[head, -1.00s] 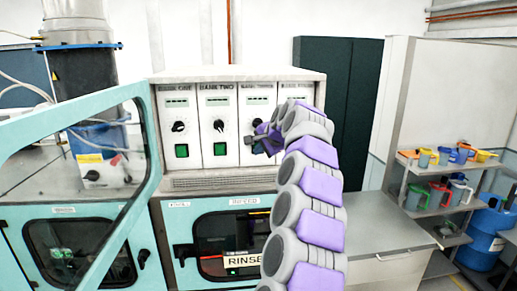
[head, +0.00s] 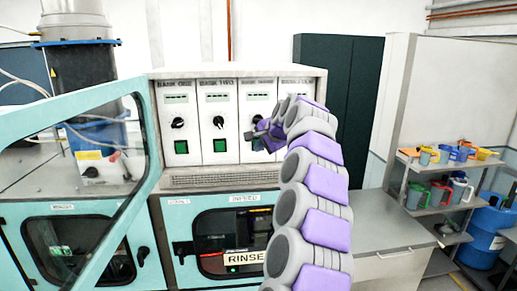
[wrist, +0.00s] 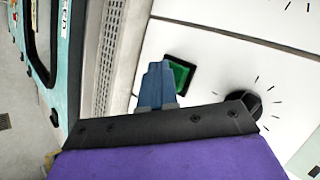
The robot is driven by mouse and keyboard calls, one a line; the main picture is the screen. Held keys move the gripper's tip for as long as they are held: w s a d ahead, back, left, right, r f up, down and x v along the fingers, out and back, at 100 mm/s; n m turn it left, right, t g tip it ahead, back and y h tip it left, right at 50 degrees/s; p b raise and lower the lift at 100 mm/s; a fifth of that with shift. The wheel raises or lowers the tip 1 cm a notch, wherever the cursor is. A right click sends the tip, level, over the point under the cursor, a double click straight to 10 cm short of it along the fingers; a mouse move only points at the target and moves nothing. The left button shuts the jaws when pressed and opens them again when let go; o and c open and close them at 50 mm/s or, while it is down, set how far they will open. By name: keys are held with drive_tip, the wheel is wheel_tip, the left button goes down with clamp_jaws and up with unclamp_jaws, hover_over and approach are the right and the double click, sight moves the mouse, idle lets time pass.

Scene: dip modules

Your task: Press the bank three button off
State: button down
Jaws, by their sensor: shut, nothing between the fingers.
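The control box has a bank three panel (head: 257,97), third from the left, with a small display at its top. A black knob (wrist: 243,101) is to the right of the button. My gripper is shut and empty.
Bank one has a green button (head: 181,147), and bank two has another green button (head: 220,145). An open teal-framed door (head: 140,180) stands at the left. Below is a cabinet with a RINSE label (head: 244,257). Shelves with jugs (head: 440,195) stand right.

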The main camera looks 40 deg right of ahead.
drive_tip(key=s+a+b, duration=0.2)
drive_tip(key=s+b, duration=0.2)
drive_tip(key=s, duration=0.1)
drive_tip(key=shift+a, duration=0.4)
drive_tip(key=shift+w, duration=0.15)
drive_tip(key=shift+f, duration=0.1)
